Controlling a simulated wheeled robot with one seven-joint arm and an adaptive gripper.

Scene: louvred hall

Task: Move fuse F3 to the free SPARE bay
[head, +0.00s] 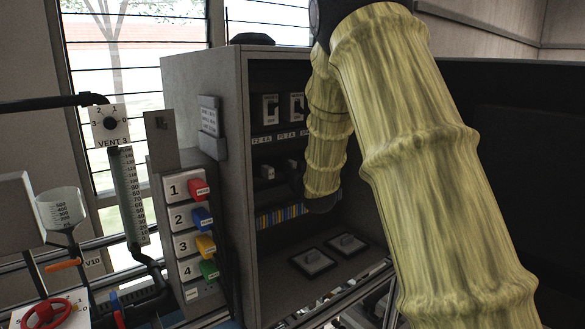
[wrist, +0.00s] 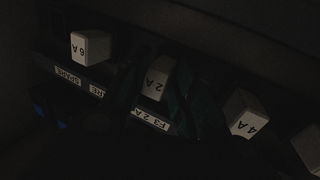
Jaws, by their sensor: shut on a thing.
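In the wrist view, the white fuse marked 2 A (wrist: 158,78) stands above the label F3 2 A (wrist: 150,120). My gripper (wrist: 160,92) has its dark fingers on either side of this fuse and is shut on it. Whether the fuse is fully seated is too dark to tell. A label SPARE (wrist: 68,76) is at the left, near a white 6 A fuse (wrist: 90,47). Beside it a partly covered label ends in RE (wrist: 97,90); the bay there is mostly hidden. In the head view, my gripper is inside the cabinet (head: 205,85), largely hidden by my arm.
A 4 A fuse (wrist: 247,113) and another white fuse (wrist: 308,145) stand to the right in the wrist view. Two dark square plates (head: 345,243) lie on the cabinet floor. Coloured switches (head: 203,220) line the panel left of the cabinet.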

